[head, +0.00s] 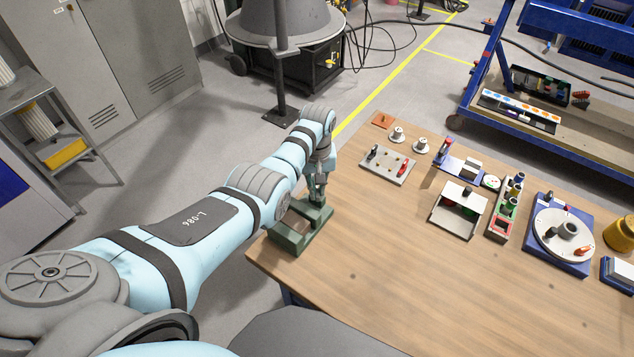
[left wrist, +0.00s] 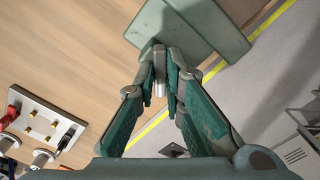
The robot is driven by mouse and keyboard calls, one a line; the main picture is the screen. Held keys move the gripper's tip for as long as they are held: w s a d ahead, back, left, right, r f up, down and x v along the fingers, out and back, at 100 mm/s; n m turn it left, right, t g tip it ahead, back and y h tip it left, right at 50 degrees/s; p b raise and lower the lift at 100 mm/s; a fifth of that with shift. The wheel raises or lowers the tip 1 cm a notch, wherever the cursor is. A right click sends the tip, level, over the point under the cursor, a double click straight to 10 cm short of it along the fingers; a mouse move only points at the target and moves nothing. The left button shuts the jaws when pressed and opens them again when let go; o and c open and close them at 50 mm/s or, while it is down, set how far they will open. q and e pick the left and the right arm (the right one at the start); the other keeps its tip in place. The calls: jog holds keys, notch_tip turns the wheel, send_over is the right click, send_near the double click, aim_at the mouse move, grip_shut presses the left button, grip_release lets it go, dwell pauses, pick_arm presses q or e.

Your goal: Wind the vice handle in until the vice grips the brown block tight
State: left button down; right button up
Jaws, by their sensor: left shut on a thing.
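The green vice (head: 290,243) stands at the left edge of the wooden table. The brown block (head: 294,221) shows as a brown patch in the vice, partly hidden; I cannot tell whether both jaws touch it. My left gripper (head: 318,192) is over the far end of the vice. In the left wrist view, the left gripper (left wrist: 164,76) is shut on the grey metal vice handle (left wrist: 159,83), with the green vice body (left wrist: 205,30) just beyond. The fingers hide much of the handle. My right gripper is not in view.
A grey plate with pegs and a red lever (head: 387,166) lies beyond the vice. A white box (head: 459,211), a blue base with a round dial (head: 563,240) and other fixtures stand to the right. The table's near middle is clear.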

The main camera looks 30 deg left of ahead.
aim_at(317, 190)
pick_arm(q)
jog(key=shift+w, duration=0.1)
jog(key=c, duration=1.8)
grip_release()
jog(key=shift+c, duration=0.2)
jog(key=shift+o, duration=0.8)
notch_tip(317, 190, up, 12)
